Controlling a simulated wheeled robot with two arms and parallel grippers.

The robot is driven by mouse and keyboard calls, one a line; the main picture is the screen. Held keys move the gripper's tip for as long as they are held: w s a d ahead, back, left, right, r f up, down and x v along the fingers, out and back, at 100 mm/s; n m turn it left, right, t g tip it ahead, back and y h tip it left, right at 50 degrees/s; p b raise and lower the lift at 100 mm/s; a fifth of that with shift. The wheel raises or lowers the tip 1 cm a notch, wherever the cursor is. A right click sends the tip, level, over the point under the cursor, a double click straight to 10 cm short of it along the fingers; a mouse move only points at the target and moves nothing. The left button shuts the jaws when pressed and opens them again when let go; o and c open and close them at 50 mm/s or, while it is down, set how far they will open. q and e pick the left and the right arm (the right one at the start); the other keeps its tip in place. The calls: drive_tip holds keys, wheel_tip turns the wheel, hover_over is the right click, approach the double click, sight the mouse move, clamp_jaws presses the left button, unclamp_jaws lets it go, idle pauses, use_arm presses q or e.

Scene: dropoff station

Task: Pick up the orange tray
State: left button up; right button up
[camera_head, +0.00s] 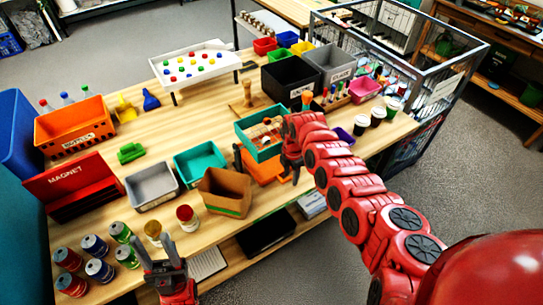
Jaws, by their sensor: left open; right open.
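An orange tray (262,172) sits near the front edge of the wooden table, partly hidden by my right gripper and the teal bin. My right gripper (290,172) is open and points down at the tray's right side; I cannot tell whether it touches it. My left gripper (155,248) is open and empty at the front edge, left of the tray, close to a jar with a yellowish lid (154,232). A larger orange bin with a label (72,133) stands at the table's back left.
A teal bin (246,140) stands just behind the orange tray. A brown cardboard box (225,207), a teal tray (182,166) and a grey tray (138,194) lie to its left. Several cans (95,245) stand front left. Cups (378,116) and a wire cage (440,88) are at right.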

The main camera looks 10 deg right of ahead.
clamp_jaws()
idle(1.4)
